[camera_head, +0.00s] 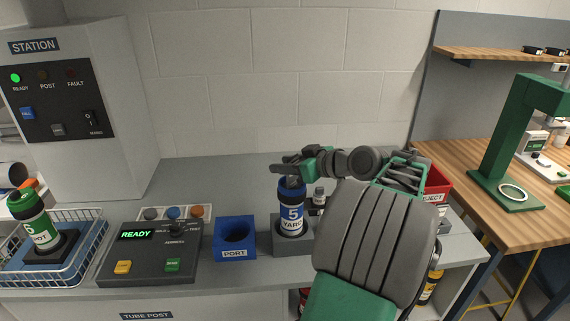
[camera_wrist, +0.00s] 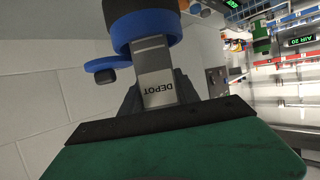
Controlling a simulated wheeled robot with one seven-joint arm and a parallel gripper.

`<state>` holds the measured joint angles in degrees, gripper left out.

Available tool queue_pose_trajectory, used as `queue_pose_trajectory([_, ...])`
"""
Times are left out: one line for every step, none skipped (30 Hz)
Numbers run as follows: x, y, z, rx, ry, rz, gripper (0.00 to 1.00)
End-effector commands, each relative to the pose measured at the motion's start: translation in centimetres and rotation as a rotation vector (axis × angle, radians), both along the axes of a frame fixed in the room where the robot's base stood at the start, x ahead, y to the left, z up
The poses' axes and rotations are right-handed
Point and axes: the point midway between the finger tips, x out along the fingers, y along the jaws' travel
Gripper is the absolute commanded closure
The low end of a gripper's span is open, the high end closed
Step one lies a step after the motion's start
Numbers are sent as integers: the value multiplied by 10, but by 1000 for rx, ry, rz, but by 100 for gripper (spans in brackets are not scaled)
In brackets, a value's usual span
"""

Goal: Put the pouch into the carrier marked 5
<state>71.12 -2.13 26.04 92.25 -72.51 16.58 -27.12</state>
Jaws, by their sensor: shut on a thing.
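The carrier marked 5 (camera_head: 291,221) is dark blue with a white band reading 5 YARD. It stands upright in a grey holder in the head view. In the wrist view its blue rim (camera_wrist: 150,40) shows at the top, with a blue cap-like part swung out to the left (camera_wrist: 104,68). My gripper (camera_head: 292,178) is right above the carrier's top. It is shut on a grey pouch (camera_wrist: 158,78) labelled DEPOT, held between dark fingers. The pouch's far end overlaps the blue rim; I cannot tell how much is inside.
A blue PORT block (camera_head: 235,254) stands left of the carrier's holder (camera_head: 292,248), then a control box (camera_head: 150,262) reading READY. A wire basket (camera_head: 85,252) with a green carrier (camera_head: 38,225) is at far left. A red REJECT bin (camera_head: 438,187) is behind my arm.

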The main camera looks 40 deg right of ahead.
Motion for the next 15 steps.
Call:
queue_pose_trajectory([0, 0, -4, 0, 0, 0, 100])
queue_pose_trajectory([0, 0, -5, 0, 0, 0, 100])
queue_pose_trajectory([0, 0, -7, 0, 0, 0, 100])
queue_pose_trajectory([0, 0, -8, 0, 0, 0, 100])
queue_pose_trajectory([0, 0, -9, 0, 0, 0, 100])
queue_pose_trajectory([0, 0, -11, 0, 0, 0, 100])
queue_pose_trajectory([0, 0, -11, 0, 0, 0, 100])
queue_pose_trajectory([0, 0, -12, 0, 0, 0, 100])
queue_pose_trajectory([0, 0, -12, 0, 0, 0, 100])
queue_pose_trajectory([0, 0, -12, 0, 0, 0, 100])
queue_pose_trajectory([0, 0, -12, 0, 0, 0, 100])
queue_pose_trajectory([0, 0, -11, 0, 0, 0, 100])
queue_pose_trajectory([0, 0, -11, 0, 0, 0, 100])
queue_pose_trajectory([0, 0, -11, 0, 0, 0, 100])
queue_pose_trajectory([0, 0, -11, 0, 0, 0, 100])
